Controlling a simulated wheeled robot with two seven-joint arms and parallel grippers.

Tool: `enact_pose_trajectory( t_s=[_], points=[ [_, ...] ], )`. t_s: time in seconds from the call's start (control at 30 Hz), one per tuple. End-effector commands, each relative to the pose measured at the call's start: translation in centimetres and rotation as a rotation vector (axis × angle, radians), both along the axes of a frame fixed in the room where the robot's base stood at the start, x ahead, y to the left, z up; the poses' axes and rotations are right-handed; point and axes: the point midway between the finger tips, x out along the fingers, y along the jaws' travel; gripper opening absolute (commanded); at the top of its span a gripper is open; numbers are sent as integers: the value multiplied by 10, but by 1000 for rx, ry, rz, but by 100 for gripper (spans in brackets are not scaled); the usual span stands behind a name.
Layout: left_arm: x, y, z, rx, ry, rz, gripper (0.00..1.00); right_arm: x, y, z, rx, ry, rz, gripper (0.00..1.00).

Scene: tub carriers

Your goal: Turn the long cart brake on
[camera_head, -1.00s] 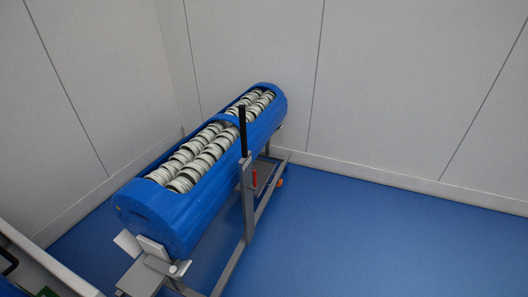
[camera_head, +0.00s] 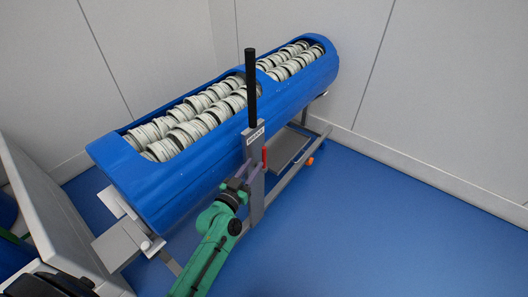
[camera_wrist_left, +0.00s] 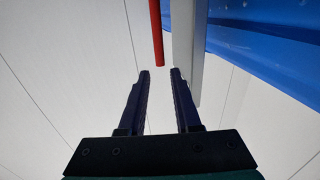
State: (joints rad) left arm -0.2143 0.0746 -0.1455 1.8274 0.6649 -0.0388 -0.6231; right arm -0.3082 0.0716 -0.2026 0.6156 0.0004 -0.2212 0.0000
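The long cart (camera_head: 175,190) is a long blue tub on a grey metal frame, in the head view. Its red brake lever (camera_head: 265,157) stands upright beside the grey post, below the black handle; it also shows as a red rod in the left wrist view (camera_wrist_left: 156,32). My left gripper (camera_head: 248,171) is close to the lever, just left of it in the head view. In the left wrist view, its two dark fingers (camera_wrist_left: 158,73) are apart with nothing between them; the rod's end is just beyond the tips. My right gripper is not in view.
The tub holds several rows of pale round pieces (camera_head: 190,120). A tall black handle (camera_head: 251,88) tops the grey post (camera_head: 257,190). Walls stand behind the cart. The blue floor (camera_head: 380,230) to the right is clear. A grey panel (camera_head: 45,200) stands at the left.

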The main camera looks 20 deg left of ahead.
Motion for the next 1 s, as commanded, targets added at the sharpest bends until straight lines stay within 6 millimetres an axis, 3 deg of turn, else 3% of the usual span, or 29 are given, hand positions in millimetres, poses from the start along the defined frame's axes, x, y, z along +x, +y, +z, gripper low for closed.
enact_pose_trajectory(
  t_s=[0.2,0.33,0.63,0.67,0.73,1.0],
  points=[
    [57,-10,0,-1,-2,1,32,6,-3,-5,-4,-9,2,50],
    [76,-13,-1,0,0,1,32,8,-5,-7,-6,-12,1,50],
    [82,-15,-1,0,2,0,32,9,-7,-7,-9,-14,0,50],
    [82,-15,-1,0,2,0,28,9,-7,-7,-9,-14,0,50],
    [82,-15,-1,0,2,0,1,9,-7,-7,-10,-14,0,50],
    [82,-15,-1,1,2,0,0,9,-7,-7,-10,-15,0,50]
  ],
)
